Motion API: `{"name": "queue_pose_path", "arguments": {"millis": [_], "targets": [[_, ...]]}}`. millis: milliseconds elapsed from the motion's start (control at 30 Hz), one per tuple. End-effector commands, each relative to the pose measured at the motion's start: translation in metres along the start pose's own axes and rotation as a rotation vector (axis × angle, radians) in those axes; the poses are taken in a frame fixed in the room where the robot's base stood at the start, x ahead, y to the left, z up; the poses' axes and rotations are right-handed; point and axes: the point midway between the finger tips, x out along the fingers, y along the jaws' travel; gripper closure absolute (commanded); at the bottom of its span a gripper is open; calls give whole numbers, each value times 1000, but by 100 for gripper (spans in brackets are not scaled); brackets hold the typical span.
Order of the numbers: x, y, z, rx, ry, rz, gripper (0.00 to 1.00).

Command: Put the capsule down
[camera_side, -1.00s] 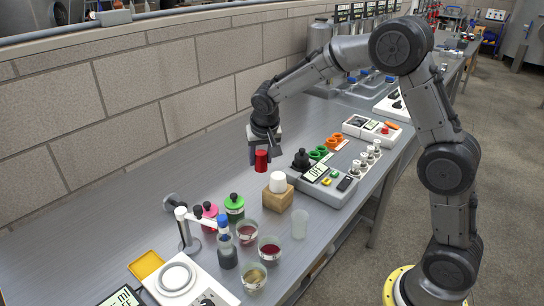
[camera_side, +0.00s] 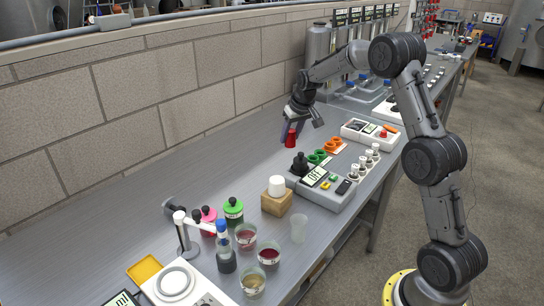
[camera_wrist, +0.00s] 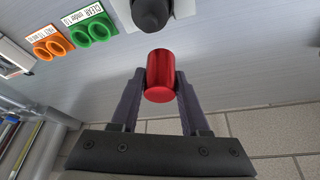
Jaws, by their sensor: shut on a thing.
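The capsule (camera_side: 291,138) is a small red metallic cylinder, slightly tapered. My gripper (camera_side: 293,132) is shut on it. In the side view it hangs below my gripper over the bench, left of the green rings; I cannot tell whether it touches the bench top. In the wrist view the capsule (camera_wrist: 160,76) sits between the two dark fingertips of my gripper (camera_wrist: 160,90), with its round end toward the camera.
A grey instrument reading OFF (camera_side: 328,185) with a black knob (camera_wrist: 150,14) stands close by. Green rings (camera_side: 317,157) and orange rings (camera_side: 334,145) lie right of the capsule. A wooden block (camera_side: 276,202) with a white top stands nearer. Bench (camera_side: 200,165) left of the capsule is clear.

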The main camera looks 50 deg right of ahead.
Motion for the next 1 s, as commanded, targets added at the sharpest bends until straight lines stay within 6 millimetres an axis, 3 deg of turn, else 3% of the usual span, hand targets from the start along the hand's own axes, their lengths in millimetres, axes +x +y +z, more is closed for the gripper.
{"name": "queue_pose_path", "arguments": {"millis": [467, 700, 1000], "targets": [[67, 2, -61, -1, -1, 0, 68], [111, 3, -74, -1, -2, 0, 68], [132, 4, -82, -1, -1, 0, 68]]}}
